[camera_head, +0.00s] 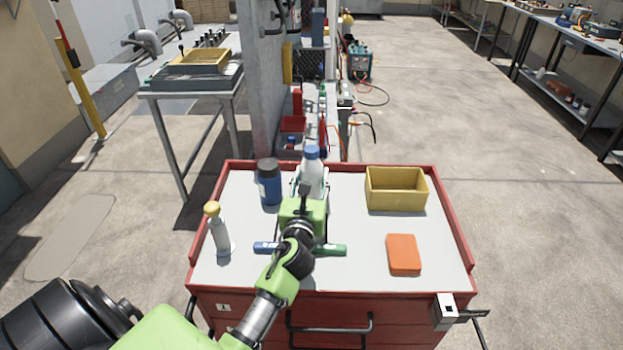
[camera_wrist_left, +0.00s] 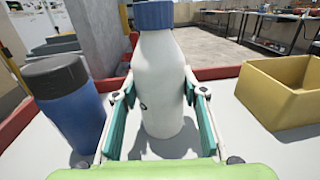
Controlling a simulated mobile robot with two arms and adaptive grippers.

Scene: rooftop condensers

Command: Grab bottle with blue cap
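The white bottle with a blue cap (camera_head: 312,170) stands upright on the grey top of a red cart (camera_head: 345,262). It also fills the middle of the left wrist view (camera_wrist_left: 160,85). My left gripper (camera_head: 311,192) is open, with one finger on each side of the bottle's body, below the cap. In the wrist view its pads (camera_wrist_left: 158,100) straddle the bottle, and the fingertips are close to its sides. Whether either tip touches cannot be told. The gripper hides the bottle's lower part in the head view. My right gripper is not in view.
A dark blue bottle with a black cap (camera_head: 269,184) stands close left of the gripper.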

